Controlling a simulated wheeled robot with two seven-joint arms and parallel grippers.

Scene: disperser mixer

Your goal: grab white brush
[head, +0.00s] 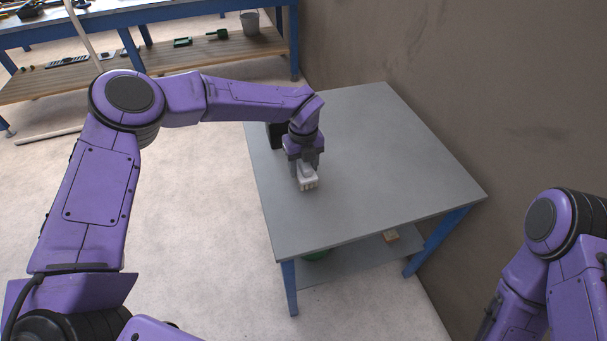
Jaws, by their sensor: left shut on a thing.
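The white brush (308,183) is at the left part of the grey table top (350,205). My left gripper (305,172) points down over it and is shut on it; the fingers hide its upper part. I cannot tell whether the brush still touches the table. My right arm shows at the lower right, and its gripper is not clearly in view.
A dark object (275,135) stands behind my left wrist near the table's left edge. The rest of the table top is clear. A brown wall (500,90) runs along the right. A workbench (200,65) with a grey bucket (250,22) is at the back left.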

